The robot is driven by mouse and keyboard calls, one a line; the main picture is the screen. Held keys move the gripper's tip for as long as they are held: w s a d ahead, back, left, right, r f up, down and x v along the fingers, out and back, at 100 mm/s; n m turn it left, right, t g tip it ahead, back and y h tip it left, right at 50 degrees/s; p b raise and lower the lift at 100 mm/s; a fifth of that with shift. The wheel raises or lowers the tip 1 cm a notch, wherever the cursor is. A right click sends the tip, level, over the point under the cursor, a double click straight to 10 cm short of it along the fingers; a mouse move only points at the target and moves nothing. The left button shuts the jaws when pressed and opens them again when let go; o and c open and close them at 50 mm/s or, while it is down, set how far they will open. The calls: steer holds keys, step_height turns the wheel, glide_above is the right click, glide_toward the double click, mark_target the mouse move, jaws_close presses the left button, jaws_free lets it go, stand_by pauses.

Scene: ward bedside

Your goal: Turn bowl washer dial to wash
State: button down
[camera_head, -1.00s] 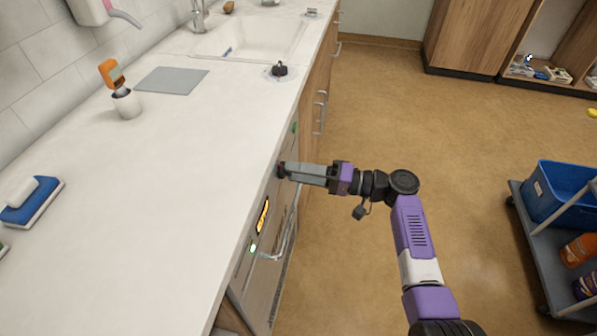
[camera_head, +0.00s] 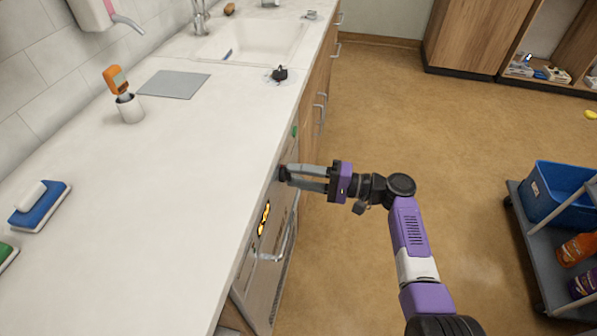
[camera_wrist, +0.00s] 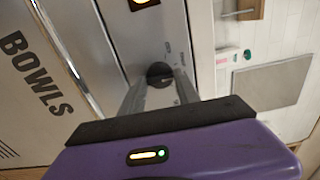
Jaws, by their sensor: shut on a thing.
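The bowl washer's steel front (camera_head: 270,262) is built in under the counter edge, with a bar handle (camera_head: 287,238) and a yellow-and-black display (camera_head: 263,217). In the wrist view, its panel (camera_wrist: 30,75) reads "BOWLS". The black round dial (camera_wrist: 158,72) sits on the panel between my fingers, with small marks beside it. My gripper (camera_head: 284,173) reaches in from the right and is shut on the dial. Its two grey fingers show one above the other. The dial's pointer position is hard to make out.
A cart with a blue bin (camera_head: 560,193) stands right. Floor between is clear.

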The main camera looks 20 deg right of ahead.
steer(key=shift+m+p, duration=0.85)
steer(key=shift+m, duration=0.85)
steer(key=c, duration=0.9)
jaws_free()
steer(key=shift+v, duration=3.9)
